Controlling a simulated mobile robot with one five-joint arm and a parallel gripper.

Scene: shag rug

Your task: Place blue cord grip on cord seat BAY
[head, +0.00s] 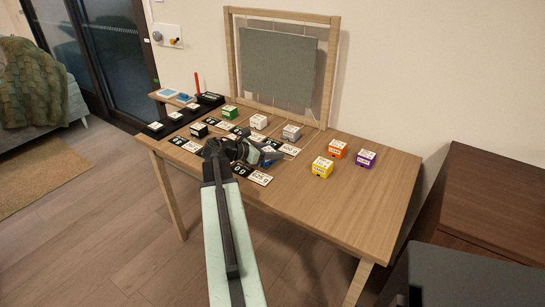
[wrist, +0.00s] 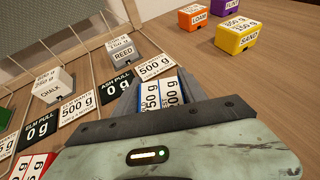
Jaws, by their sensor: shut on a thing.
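My gripper (head: 264,157) is low over the front middle of the table, among the white and black label cards. In the wrist view my gripper (wrist: 163,86) is shut on a blue block, the blue cord grip (wrist: 162,96), with white "250 g" labels on top. The block sits between the two grey fingers; its underside is hidden, so I cannot tell whether it touches the table. No label reading BAY is legible, so I cannot tell which spot is the cord seat BAY.
Beyond stand grey REED (wrist: 122,50) and white CHALK (wrist: 51,88) blocks. Orange (head: 338,149), purple (head: 365,158) and yellow (head: 322,167) blocks stand right. A wooden frame (head: 333,70) rises behind.

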